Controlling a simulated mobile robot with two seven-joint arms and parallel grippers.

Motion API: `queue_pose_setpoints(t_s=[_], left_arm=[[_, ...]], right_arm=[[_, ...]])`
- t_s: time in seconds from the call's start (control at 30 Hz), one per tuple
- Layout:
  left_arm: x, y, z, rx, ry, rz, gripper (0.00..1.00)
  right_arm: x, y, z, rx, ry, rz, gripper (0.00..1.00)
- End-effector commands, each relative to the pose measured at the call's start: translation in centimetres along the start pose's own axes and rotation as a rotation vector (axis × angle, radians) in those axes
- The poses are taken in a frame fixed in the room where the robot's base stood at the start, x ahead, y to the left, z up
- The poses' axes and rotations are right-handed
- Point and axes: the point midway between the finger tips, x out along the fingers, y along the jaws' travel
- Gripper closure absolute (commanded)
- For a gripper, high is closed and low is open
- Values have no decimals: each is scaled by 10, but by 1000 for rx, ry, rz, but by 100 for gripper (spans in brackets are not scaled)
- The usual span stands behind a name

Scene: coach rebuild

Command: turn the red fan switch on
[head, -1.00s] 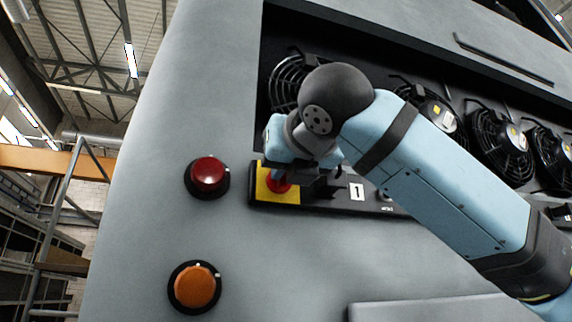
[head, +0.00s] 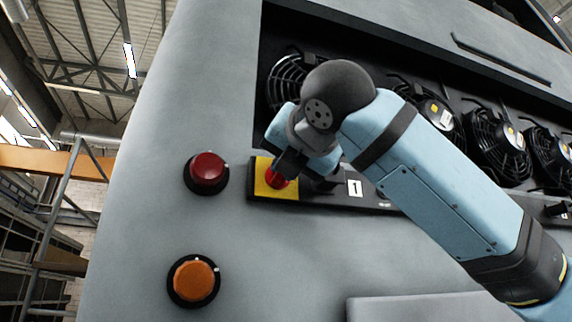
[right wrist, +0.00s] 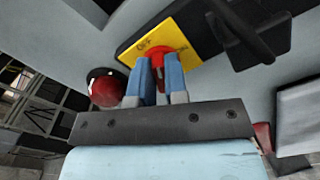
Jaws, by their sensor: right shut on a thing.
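The red fan switch (head: 279,181) sits on a square yellow plate (head: 262,179) at the left end of a black strip below the fans. In the right wrist view the red switch (right wrist: 157,53) shows between and behind my fingertips, with the yellow plate (right wrist: 185,32) around it. My right gripper (head: 280,172) is shut on the switch; in the right wrist view its two blue fingers (right wrist: 161,72) flank the knob closely. The fingers and wrist partly hide the switch. My left gripper is not in view.
A round dark-red button (head: 208,171) stands left of the yellow plate, an orange button (head: 194,281) below it. Several black fans (head: 500,152) fill the recess. A black knob (right wrist: 245,30) sits beside the yellow plate. The grey panel below is largely clear.

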Motion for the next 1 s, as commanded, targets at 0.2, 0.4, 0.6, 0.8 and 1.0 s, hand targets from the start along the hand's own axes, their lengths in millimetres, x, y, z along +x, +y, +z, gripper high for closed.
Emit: queue_pose_setpoints(t_s=[0.2,0.4,0.6,0.8,1.0], left_arm=[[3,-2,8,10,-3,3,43],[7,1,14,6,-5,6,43],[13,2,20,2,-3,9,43],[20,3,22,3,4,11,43],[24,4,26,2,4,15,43]], right_arm=[[0,-3,-1,206,-1,1,100],[0,-5,-2,396,-1,1,100],[0,-7,-3,586,-1,2,100],[0,-8,-4,768,-2,1,100],[0,-9,-5,918,-2,1,100]])
